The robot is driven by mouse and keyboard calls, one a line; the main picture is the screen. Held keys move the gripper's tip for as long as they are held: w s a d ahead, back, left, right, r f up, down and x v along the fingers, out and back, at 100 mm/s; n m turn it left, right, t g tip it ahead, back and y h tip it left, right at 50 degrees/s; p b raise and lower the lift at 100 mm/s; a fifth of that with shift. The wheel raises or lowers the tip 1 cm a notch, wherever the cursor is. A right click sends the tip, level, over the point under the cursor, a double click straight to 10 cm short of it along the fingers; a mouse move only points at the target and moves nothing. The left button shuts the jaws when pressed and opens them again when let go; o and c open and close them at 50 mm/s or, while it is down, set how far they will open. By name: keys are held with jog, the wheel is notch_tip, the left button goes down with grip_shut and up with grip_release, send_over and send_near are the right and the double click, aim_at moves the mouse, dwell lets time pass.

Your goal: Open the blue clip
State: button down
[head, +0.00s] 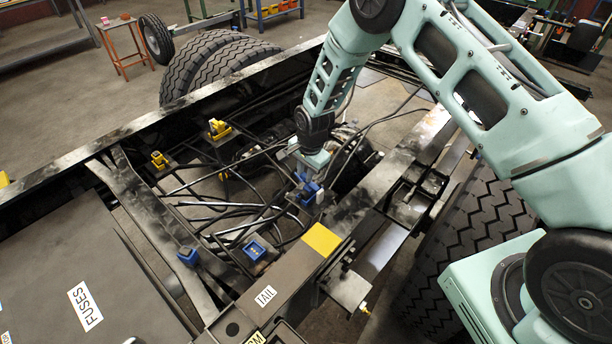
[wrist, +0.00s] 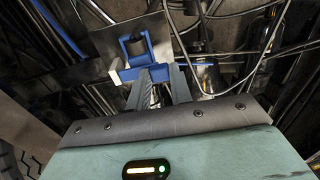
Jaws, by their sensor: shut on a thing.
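A blue clip (head: 307,192) sits on a small metal plate among the cables, near the inner side of the right chassis rail. It also shows in the wrist view (wrist: 136,70), as a blue frame around a dark middle part. My gripper (head: 311,170) points down at this clip from above. In the wrist view my gripper (wrist: 160,76) has its fingers close together, with their tips at the blue part. It is shut on the blue clip. The fingers partly hide the clip, and I cannot tell whether the clip is open.
Two other blue clips, one by the cross member (head: 188,256) and one nearer the front (head: 254,250), sit apart from my gripper. Yellow clips (head: 158,160) (head: 218,128) sit along the left side. Black cables (head: 225,195) and the right chassis rail (head: 375,190) surround the work spot closely.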

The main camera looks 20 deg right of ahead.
aim_at(313, 185)
jog(key=t+b, duration=0.1)
jog(key=s+d+t+y+b, duration=0.1)
jog(key=b, duration=0.1)
jog(key=shift+r, duration=0.25)
jog(key=t+b, duration=0.1)
jog(key=s+y+b, duration=0.1)
jog(key=t+b, duration=0.1)
jog(key=b, duration=0.1)
jog(key=shift+s+d+r+t+y, duration=0.15)
jog(key=shift+d+r+t+y, duration=0.15)
jog(key=shift+y, duration=0.1)
jog(key=t+b, duration=0.1)
jog(key=b, duration=0.1)
jog(key=s+t+y+b, duration=0.1)
jog(key=b, duration=0.1)
jog(key=shift+s+d+r+t+y, duration=0.25)
jog(key=shift+d+r+t+y, duration=0.05)
jog(key=shift+d+r, duration=0.1)
jog(key=shift+s+r+b, duration=0.2)
jog(key=shift+b, duration=0.45)
jog(key=shift+t, duration=0.3)
jog(key=c, duration=1.2)
grip_release()
jog(key=shift+c, duration=0.2)
